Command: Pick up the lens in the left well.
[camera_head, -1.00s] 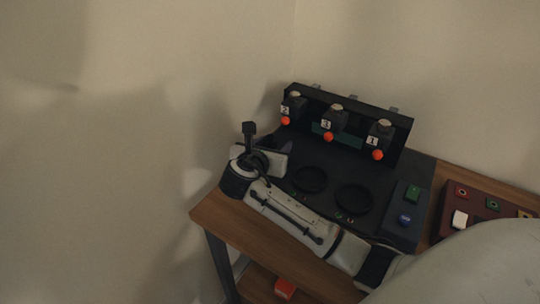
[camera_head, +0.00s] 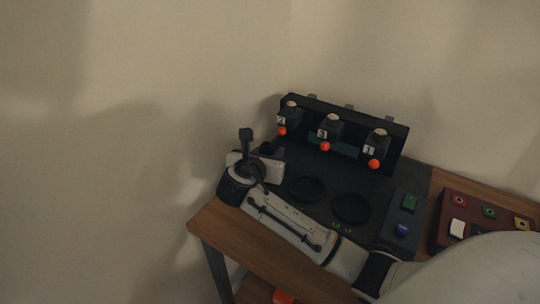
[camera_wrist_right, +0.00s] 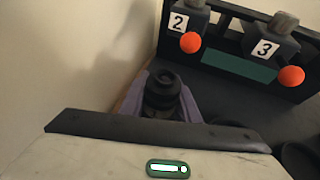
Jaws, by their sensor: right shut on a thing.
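My right gripper (camera_wrist_right: 160,98) is shut on a black, stepped, round lens (camera_wrist_right: 163,84). The lens stands between its grey-purple fingers in the right wrist view. In the head view my right arm reaches in from the right along the front of the dark workstation, and the right gripper (camera_head: 262,165) is at its left end. The left well is hidden by the gripper there, so I cannot tell how far the lens is from it. My left gripper is not in view.
Two dark round wells, a middle one (camera_head: 306,189) and a right one (camera_head: 351,208), look empty. Behind them a black rack (camera_head: 343,120) carries numbered blocks with orange balls. A panel with green (camera_head: 409,202) and blue (camera_head: 402,230) buttons is at right, beside a dark red box (camera_head: 440,222).

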